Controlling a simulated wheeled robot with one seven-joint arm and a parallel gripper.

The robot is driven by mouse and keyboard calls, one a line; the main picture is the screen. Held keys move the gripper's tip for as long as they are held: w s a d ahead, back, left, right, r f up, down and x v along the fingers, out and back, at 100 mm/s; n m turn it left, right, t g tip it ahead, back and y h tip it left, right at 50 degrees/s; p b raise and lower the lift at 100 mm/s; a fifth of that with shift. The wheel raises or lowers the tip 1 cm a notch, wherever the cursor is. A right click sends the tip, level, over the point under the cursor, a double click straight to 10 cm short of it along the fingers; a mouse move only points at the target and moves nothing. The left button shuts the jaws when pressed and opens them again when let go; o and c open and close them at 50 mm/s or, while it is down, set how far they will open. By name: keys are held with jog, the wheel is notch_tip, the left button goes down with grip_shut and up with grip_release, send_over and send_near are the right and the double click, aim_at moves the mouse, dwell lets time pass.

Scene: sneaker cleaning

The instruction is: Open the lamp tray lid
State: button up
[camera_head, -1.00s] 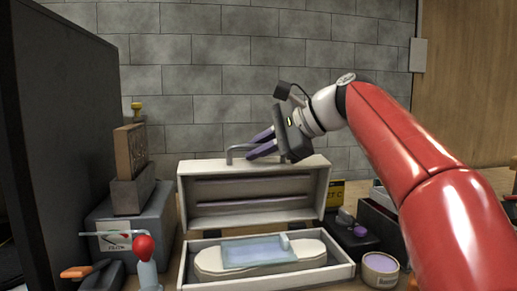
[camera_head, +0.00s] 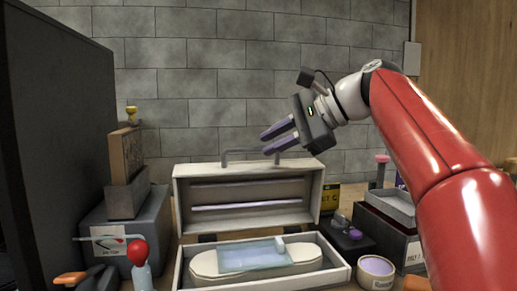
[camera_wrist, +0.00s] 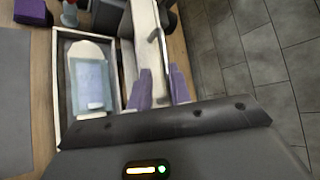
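The lamp tray lid (camera_head: 247,211) stands raised at the back of the tray, its inner side with the light tubes facing the camera. Its handle (camera_head: 236,152) is on the top edge; the handle also shows in the wrist view (camera_wrist: 155,34). The lamp tray (camera_head: 341,276) is open and holds a pale sole-shaped form with a bluish translucent sheet on it. My gripper (camera_head: 272,141) is open and empty, its purple fingers apart, above the lid and to the right of the handle. In the wrist view its fingers (camera_wrist: 161,88) are spread near the lid.
At left are a dark panel (camera_head: 60,130), a grey box (camera_head: 128,232) with a block stack on it, and a red-topped bottle (camera_head: 138,255). A brick wall is behind.

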aim_at(274, 164)
jog(key=shift+v, duration=1.25)
jog(key=w+f+t, duration=0.1)
jog(key=w+a+n+t+y, duration=0.1)
jog(key=w, duration=0.1)
jog(key=w+a+f+t, duration=0.1)
jog(key=w, duration=0.1)
jog(key=shift+w+a+f+n+y+b, duration=0.2)
jog(key=shift+f+n+y+b, duration=0.1)
jog(key=shift+n+y, duration=0.1)
jog(key=x, duration=0.7)
jog(key=shift+p, duration=0.3)
grip_shut()
